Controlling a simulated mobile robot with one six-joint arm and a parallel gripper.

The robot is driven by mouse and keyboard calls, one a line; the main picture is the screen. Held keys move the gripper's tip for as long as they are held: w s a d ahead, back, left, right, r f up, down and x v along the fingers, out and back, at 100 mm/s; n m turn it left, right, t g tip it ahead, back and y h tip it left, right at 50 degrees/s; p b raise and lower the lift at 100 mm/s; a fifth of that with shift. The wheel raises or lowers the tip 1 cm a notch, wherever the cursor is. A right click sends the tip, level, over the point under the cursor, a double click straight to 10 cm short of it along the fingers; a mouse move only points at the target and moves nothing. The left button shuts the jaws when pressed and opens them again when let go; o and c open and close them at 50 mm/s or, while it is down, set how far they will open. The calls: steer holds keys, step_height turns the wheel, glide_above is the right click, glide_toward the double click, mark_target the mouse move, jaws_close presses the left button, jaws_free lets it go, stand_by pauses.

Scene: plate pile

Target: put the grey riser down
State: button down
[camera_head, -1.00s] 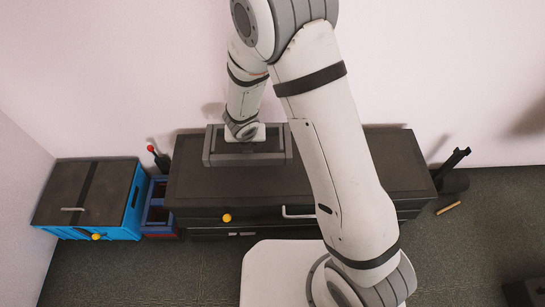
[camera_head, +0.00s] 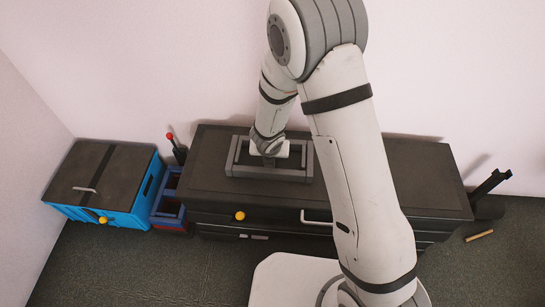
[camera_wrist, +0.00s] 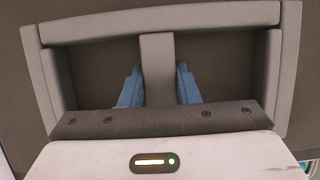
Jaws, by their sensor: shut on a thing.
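The grey riser (camera_head: 270,174) is a rectangular open frame with a middle bar. In the head view it is over the left half of the dark cabinet top (camera_head: 350,185), roughly level; I cannot tell whether it touches that top. My gripper (camera_head: 268,148) points down into the frame, its fingertips hidden in the head view. In the wrist view the blue fingers of my gripper (camera_wrist: 158,88) are shut on the middle bar of the riser (camera_wrist: 160,22), one on each side. The dark surface shows through the frame's openings.
A blue box with a dark lid (camera_head: 100,175) stands at the left, with blue-and-red crates (camera_head: 168,205) between it and the cabinet. A black stand (camera_head: 488,195) is at the right end. A wooden stick (camera_head: 479,236) lies on the floor. The wall is close behind.

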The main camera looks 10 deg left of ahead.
steer(key=c, duration=1.1)
jaws_free()
